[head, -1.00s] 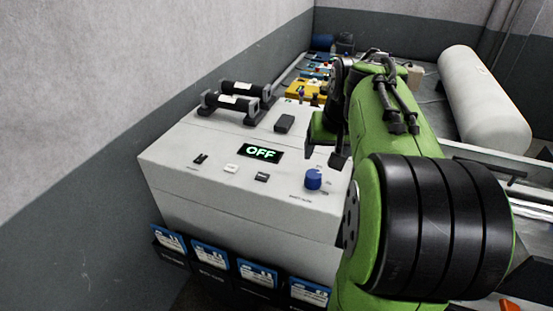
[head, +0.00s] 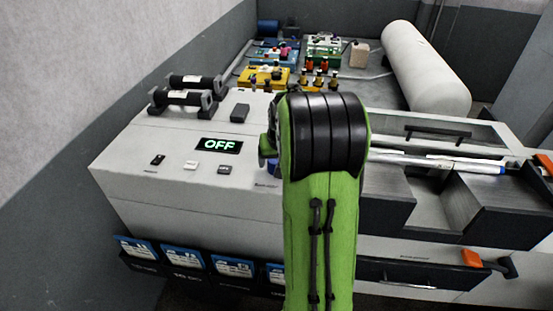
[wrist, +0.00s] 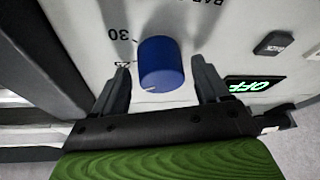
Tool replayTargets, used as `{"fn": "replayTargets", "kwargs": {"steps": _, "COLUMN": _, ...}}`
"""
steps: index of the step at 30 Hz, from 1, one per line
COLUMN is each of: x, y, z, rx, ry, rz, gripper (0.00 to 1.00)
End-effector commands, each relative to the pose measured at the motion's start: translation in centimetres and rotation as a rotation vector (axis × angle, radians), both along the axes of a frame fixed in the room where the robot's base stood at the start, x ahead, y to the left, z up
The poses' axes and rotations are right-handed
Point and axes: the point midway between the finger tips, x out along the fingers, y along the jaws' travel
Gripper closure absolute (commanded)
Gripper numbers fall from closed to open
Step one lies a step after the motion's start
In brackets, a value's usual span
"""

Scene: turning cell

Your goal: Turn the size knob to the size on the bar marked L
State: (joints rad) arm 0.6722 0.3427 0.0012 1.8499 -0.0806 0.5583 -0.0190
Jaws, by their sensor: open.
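The blue size knob (wrist: 161,62) stands upright on the white panel in the wrist view. A pale mark shows at its lower edge. A printed "30" (wrist: 118,34) is up and left of it; another mark below that is partly covered. My gripper (wrist: 160,72) is open, with one dark finger on each side of the knob; I cannot tell whether they touch it. In the head view my green arm hides most of the knob (head: 273,168). Two dark bars (head: 186,97) with pale labels rest on holders at the panel's back left; their lettering is too small to read.
A lit display (head: 219,146) reads OFF on the machine top (head: 130,150). Small switches sit in front of it and a dark block (head: 240,113) behind. Blue-topped bins (head: 183,258) hang along the front. A metal channel and a drawer (head: 420,278) are at right.

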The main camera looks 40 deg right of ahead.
Motion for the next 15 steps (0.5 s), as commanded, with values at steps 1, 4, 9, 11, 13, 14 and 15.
{"fn": "replayTargets", "kwargs": {"steps": 1, "x": 0.06, "y": -0.02, "z": -0.2, "rx": 0.001, "ry": 0.001, "rz": 0.0, "gripper": 0.25}}
{"fn": "replayTargets", "kwargs": {"steps": 4, "x": 0.1, "y": -0.03, "z": -0.25, "rx": 0.0, "ry": 0.0, "rz": 0.0, "gripper": 0.25}}
{"fn": "replayTargets", "kwargs": {"steps": 9, "x": 0.08, "y": -0.02, "z": -0.22, "rx": 0.0, "ry": 0.0, "rz": 0.001, "gripper": 0.32}}
{"fn": "replayTargets", "kwargs": {"steps": 11, "x": 0.08, "y": -0.02, "z": -0.21, "rx": 0.0, "ry": 0.0, "rz": 0.001, "gripper": 0.42}}
{"fn": "replayTargets", "kwargs": {"steps": 13, "x": 0.08, "y": -0.02, "z": -0.19, "rx": 0.0, "ry": 0.0, "rz": 0.001, "gripper": 0.52}}
{"fn": "replayTargets", "kwargs": {"steps": 14, "x": 0.08, "y": -0.03, "z": -0.19, "rx": 0.0, "ry": 0.0, "rz": 0.0, "gripper": 0.57}}
{"fn": "replayTargets", "kwargs": {"steps": 15, "x": 0.08, "y": -0.03, "z": -0.19, "rx": 0.0, "ry": 0.0, "rz": 0.0, "gripper": 0.63}}
